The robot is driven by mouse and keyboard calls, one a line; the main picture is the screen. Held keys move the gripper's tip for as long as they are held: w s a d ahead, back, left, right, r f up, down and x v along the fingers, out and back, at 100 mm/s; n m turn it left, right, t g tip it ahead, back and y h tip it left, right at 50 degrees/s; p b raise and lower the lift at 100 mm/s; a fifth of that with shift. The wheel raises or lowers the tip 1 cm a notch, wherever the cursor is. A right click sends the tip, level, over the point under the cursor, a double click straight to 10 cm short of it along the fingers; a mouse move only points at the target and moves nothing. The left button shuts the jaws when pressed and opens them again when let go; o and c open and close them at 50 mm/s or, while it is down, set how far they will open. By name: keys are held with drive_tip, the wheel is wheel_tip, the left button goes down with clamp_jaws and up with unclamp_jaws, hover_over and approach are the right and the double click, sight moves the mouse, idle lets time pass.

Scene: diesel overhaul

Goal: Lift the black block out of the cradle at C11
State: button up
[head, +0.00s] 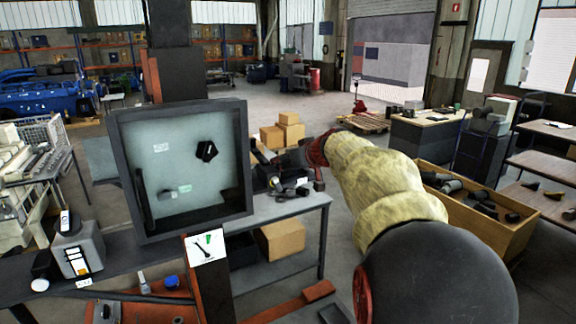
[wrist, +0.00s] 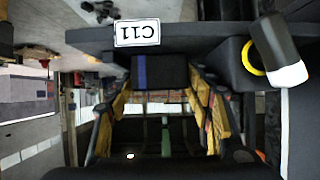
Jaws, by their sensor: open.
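In the wrist view the C11 label (wrist: 137,33) is upside down on a dark edge. Just below it is a black block (wrist: 172,70) with a blue stripe. My gripper (wrist: 160,88) is open, with one yellow-padded finger on each side of the block. I cannot tell whether the pads touch it. The cradle itself is hard to make out against the dark surfaces. In the head view my gripper (head: 290,160) is over the bench, right of the framed glass panel. The block cannot be told apart there.
A white and black object with a yellow ring (wrist: 282,50) stands beside the block in the wrist view. In the head view the framed glass panel (head: 242,150) stands on the bench (head: 300,205). A wooden crate of parts (head: 515,232) is at right. Cardboard boxes (head: 288,120) lie beyond.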

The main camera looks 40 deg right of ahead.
drive_tip(key=shift+s, duration=0.1)
drive_tip(key=shift+c, duration=0.3)
drive_tip(key=c, duration=0.7)
drive_tip(key=shift+r, duration=0.1)
drive_tip(key=shift+c, duration=0.7)
